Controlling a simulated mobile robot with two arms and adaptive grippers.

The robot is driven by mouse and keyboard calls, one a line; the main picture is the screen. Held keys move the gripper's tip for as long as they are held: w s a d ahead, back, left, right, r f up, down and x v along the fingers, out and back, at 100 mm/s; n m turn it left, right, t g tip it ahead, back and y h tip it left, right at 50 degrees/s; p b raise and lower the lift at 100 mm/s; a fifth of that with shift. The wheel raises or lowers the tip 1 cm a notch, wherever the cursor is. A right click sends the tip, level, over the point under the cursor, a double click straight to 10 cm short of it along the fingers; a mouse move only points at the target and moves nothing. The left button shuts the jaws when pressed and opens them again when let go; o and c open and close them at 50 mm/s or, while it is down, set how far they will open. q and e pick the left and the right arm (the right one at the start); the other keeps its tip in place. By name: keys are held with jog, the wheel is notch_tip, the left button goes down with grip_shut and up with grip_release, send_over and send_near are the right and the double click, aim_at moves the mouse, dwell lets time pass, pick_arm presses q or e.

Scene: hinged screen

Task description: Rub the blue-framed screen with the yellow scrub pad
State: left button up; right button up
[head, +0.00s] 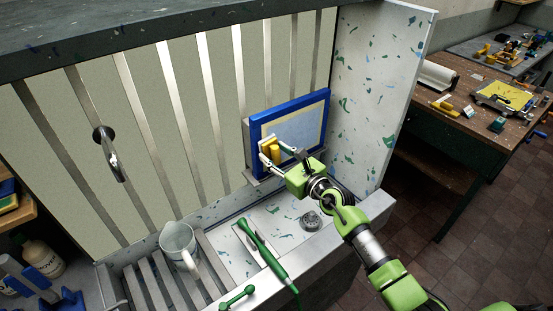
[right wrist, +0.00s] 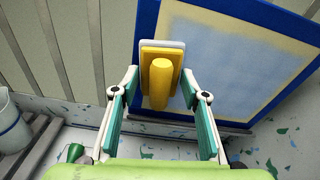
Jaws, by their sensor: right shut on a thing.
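The blue-framed screen (head: 299,127) stands tilted at the back of the sink unit, against the slatted wall. Its panel is pale blue-grey with a yellowish border inside the frame. My right gripper (head: 277,155) is in front of the screen's lower left part, shut on the yellow scrub pad (head: 273,151). In the right wrist view the pad (right wrist: 161,84) has a yellow handle and a pale base, over the left side of the screen (right wrist: 245,65). Whether the base touches the screen is hard to tell. My left gripper is not in view.
A white pitcher (head: 178,243) stands on the slatted rack at the left. A green-handled tool (head: 262,248) lies across the front edge. A hook tap (head: 108,155) juts from the wall. A speckled side panel (head: 377,90) closes the right side.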

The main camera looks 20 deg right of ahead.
jog(key=shift+r, duration=0.45)
jog(key=shift+d, duration=0.1)
jog(key=shift+w+d+f+b, duration=0.15)
jog(key=shift+w+d+b, duration=0.1)
jog(key=shift+d+b, duration=0.4)
jog(key=shift+w+d, duration=0.25)
jog(key=shift+d, duration=0.35)
jog(key=shift+w+d+b, duration=0.25)
jog(key=shift+d+b, duration=0.3)
jog(key=shift+d, duration=0.1)
jog(key=shift+w+d+b, duration=0.2)
jog(key=shift+d+b, duration=0.35)
jog(key=shift+d, duration=0.05)
